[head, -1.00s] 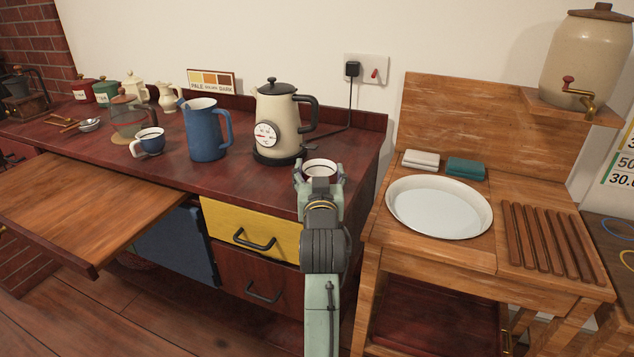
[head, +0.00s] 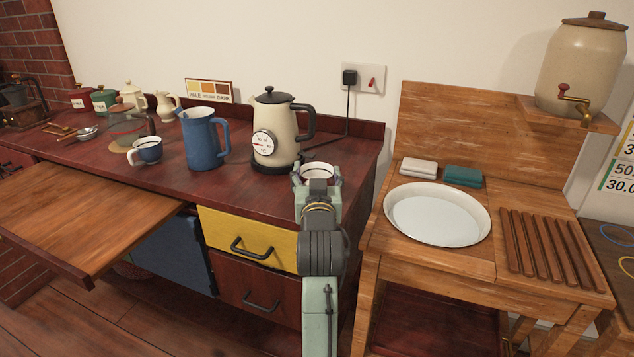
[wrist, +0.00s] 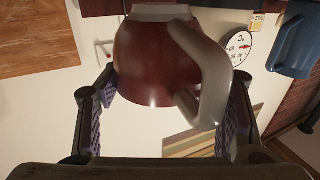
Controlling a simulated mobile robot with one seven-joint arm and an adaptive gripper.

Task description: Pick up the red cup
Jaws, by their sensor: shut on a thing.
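The red cup (wrist: 155,70) fills the upper middle of the wrist view, with a rounded red body and a pale grey handle (wrist: 205,75) on its right. My gripper (wrist: 165,112) has one finger on each side of it and is shut on the cup. In the head view the gripper (head: 317,183) is at the right end of the dark red counter. Only the cup's pale rim and inside (head: 318,170) show there, as the gripper hides the body. I cannot tell whether its base touches the counter.
On the counter (head: 240,190), a cream kettle (head: 275,135) stands close to the left of the gripper. A blue jug (head: 203,140) and blue cup (head: 147,150) stand farther left. A wooden stand with a white basin (head: 437,215) is at the right.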

